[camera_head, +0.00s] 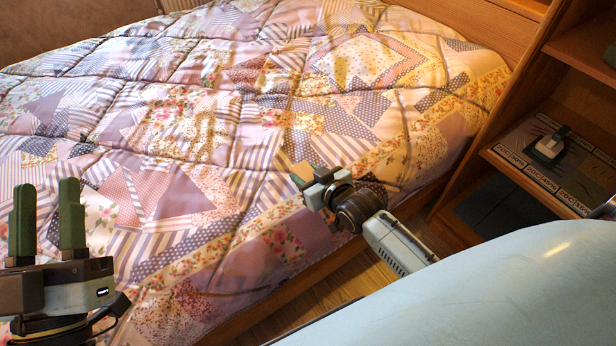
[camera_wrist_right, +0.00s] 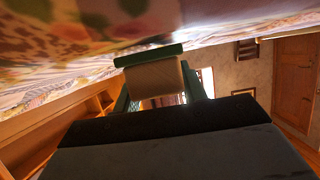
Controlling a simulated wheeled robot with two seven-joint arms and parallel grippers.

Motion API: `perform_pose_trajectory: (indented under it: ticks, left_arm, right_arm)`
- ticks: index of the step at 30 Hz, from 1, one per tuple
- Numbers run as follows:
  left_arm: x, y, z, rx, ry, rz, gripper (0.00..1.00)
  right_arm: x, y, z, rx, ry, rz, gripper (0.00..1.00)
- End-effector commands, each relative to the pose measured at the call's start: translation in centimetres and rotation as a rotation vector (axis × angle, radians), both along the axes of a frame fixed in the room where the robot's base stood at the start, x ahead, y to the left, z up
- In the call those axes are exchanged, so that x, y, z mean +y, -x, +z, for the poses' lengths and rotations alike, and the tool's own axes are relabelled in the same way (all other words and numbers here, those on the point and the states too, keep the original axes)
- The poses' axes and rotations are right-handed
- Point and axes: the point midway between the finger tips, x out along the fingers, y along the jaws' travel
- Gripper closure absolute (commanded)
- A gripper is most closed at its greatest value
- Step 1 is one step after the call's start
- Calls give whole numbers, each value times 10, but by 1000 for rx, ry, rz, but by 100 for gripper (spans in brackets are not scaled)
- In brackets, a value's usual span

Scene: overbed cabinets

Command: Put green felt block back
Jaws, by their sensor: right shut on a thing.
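My right gripper (camera_head: 311,178) is at the near right edge of the bed, close to the quilt. It is shut on the green felt block, a small tan block (camera_head: 301,170) with a green layer. In the right wrist view the block (camera_wrist_right: 152,80) sits between the green fingers, its green strip across the top, just under the quilt. I cannot tell whether it touches the quilt. My left gripper (camera_head: 46,220) is open and empty at the lower left, its two green fingers upright and apart in front of the quilt.
A patchwork quilt (camera_head: 190,130) covers the wide bed. A wooden cabinet (camera_head: 590,40) stands at the right. A pale blue rounded surface (camera_head: 480,290) blocks the lower right. A strip of floor (camera_head: 320,298) shows beside the bed.

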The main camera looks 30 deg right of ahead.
Motion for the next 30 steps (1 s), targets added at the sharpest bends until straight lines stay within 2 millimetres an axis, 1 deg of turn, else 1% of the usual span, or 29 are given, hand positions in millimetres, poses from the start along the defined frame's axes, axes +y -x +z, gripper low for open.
perform_pose_trajectory:
  ticks: [9,13,14,18,26,30]
  left_arm:
    - [0,1,2,-10,4,-1,64]
    - [0,1,2,-17,5,0,64]
    - [0,1,2,-19,5,0,64]
    - [0,1,2,-18,5,0,64]
    - [0,1,2,-16,5,0,64]
    - [0,0,1,1,0,0,64]
  right_arm:
    - [0,0,0,-1,0,0,77]
    - [0,0,-4,0,0,0,77]
    - [0,0,-3,0,0,0,55]
    - [0,0,-3,0,0,0,37]
    - [0,0,-3,0,0,0,37]
    - [0,2,1,1,0,0,37]
